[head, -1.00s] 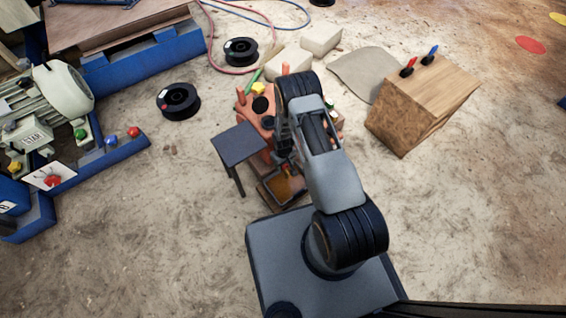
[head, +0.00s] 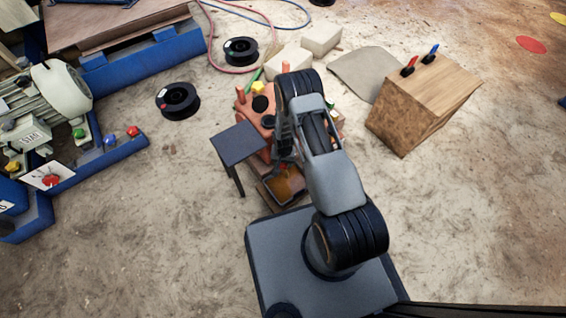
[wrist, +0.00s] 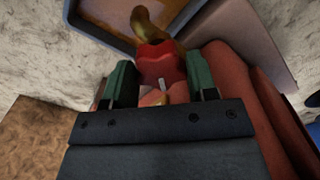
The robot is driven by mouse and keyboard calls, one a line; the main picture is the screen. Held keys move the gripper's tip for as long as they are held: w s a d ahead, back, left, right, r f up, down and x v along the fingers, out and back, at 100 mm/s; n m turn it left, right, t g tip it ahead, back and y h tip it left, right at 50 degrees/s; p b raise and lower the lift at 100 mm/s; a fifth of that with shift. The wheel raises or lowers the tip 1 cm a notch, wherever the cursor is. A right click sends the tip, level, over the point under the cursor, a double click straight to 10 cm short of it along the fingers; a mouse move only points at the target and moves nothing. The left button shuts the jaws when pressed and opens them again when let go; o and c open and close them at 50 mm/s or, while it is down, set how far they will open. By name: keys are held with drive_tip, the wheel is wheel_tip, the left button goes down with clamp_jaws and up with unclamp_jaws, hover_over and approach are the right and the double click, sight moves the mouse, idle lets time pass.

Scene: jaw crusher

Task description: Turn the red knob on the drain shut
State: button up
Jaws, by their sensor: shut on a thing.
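The red knob (wrist: 160,62) sits on the drain, whose brass-coloured spout (wrist: 143,22) shows just beyond it in the wrist view. My gripper (wrist: 161,80) is shut on the red knob, with one green-tipped finger on each side of it. In the head view my arm covers most of the drain and the gripper. A shallow tray (head: 301,197) with brown liquid in it lies below the spout, and its edge also shows at the top of the wrist view (wrist: 190,12). The drain belongs to the orange-red machine (head: 247,103).
A small dark table (head: 238,143) stands close left of my gripper. A wooden block (head: 402,128) with red and blue levers stands to the right. Black spools (head: 178,101) and pale bricks (head: 320,39) lie beyond. Open floor lies at left front and right.

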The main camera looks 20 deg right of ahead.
drive_tip(key=m, duration=0.4)
drive_tip(key=shift+m, duration=0.3)
drive_tip(key=shift+m+b, duration=0.35)
drive_tip(key=shift+m, duration=2.15)
drive_tip(key=o, duration=0.9)
wheel_tip(320, 180, up, 3)
drive_tip(key=shift+r+p, duration=0.15)
drive_tip(key=shift+p, duration=0.65)
drive_tip(key=s+r+p, duration=0.2)
drive_tip(key=s+r, duration=0.1)
drive_tip(key=s, duration=0.1)
drive_tip(key=s+r+p, duration=0.2)
drive_tip(key=s+r, duration=0.1)
drive_tip(key=s, duration=0.2)
drive_tip(key=s+r+p, duration=0.2)
drive_tip(key=s+r, duration=0.1)
drive_tip(key=s, duration=0.2)
drive_tip(key=shift+r, duration=0.35)
